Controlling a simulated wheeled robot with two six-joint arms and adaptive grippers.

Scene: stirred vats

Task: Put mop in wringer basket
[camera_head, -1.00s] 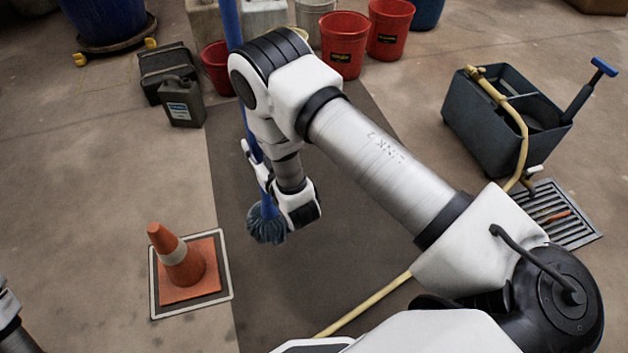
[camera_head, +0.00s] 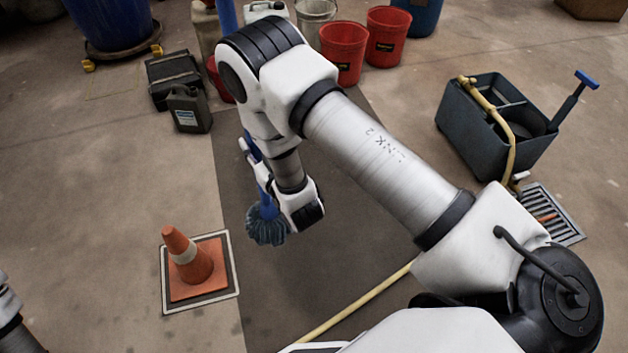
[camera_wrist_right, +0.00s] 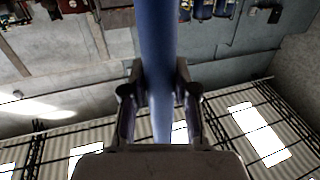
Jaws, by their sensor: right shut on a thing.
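The mop has a blue handle (camera_head: 227,16) and a grey-blue string head (camera_head: 266,228) that hangs just past the mat's left edge, over the mat. My right gripper (camera_head: 257,172) is shut on the handle a little above the head; my arm hides part of the handle. In the right wrist view, the handle (camera_wrist_right: 158,60) runs between the fingers. The grey mop bucket (camera_head: 478,128) stands at the right, apart from the mop. Its dark wringer basket (camera_head: 532,122) is at its right end, with a blue-gripped lever (camera_head: 572,95). My left gripper is out of view.
An orange cone (camera_head: 188,262) stands left of the mop head. A yellow hose (camera_head: 365,300) crosses the floor and lies over the bucket. A floor drain (camera_head: 548,215) is in front of the bucket. Red buckets (camera_head: 343,55) and a dark jerrycan (camera_head: 188,108) stand at the back.

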